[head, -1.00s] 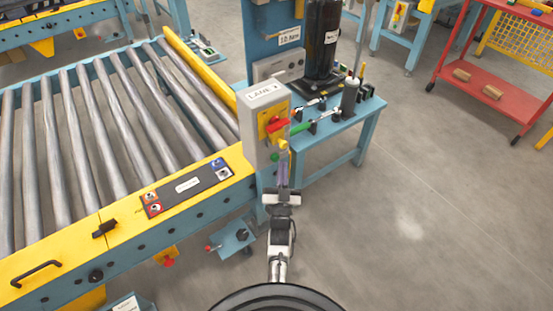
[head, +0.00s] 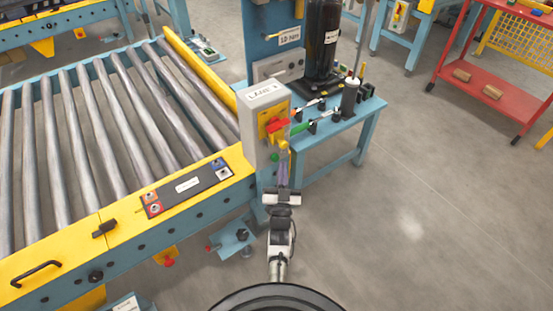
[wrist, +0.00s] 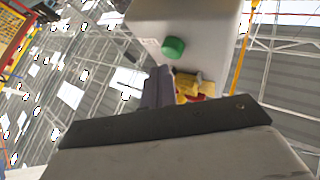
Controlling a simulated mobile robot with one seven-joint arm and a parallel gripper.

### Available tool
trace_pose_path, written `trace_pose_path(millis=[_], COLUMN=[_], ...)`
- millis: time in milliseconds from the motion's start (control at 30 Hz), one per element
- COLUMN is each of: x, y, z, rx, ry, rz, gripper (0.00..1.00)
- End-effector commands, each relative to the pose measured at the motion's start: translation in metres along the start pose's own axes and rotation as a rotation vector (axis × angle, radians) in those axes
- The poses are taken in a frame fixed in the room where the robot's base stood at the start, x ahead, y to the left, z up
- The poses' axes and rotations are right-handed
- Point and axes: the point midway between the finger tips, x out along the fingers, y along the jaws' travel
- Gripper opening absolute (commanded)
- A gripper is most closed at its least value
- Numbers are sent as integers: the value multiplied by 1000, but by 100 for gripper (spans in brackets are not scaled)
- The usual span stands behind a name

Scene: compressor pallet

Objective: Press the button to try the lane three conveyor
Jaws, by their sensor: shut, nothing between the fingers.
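A grey control box (head: 258,123) labelled LANE, its number hard to read, stands at the end of the roller conveyor (head: 90,130). Its front has a yellow plate with a red switch (head: 277,125) and, below it, a small green button (head: 275,157). The green button also shows in the wrist view (wrist: 173,47), uncovered. My gripper (head: 283,168) is shut and empty, in front of the box and just right of the button in the head view. Its fingers (wrist: 158,88) appear below the button in the wrist view, apart from it in the picture. Contact with the box cannot be told.
A yellow piece (wrist: 187,86) by the switch is partly hidden behind my gripper. A blue bench (head: 345,125) with tools and a dark cylinder (head: 322,40) stands behind the box. A red cart (head: 480,85) is at right. The right-hand floor is clear.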

Motion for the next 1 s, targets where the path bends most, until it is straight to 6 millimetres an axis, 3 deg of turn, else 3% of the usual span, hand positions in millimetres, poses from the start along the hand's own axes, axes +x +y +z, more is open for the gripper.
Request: trace_pose_path(millis=[1000], x=[8], y=[-6], z=[6], rx=[0], ry=[1], rz=[-1], gripper=[0])
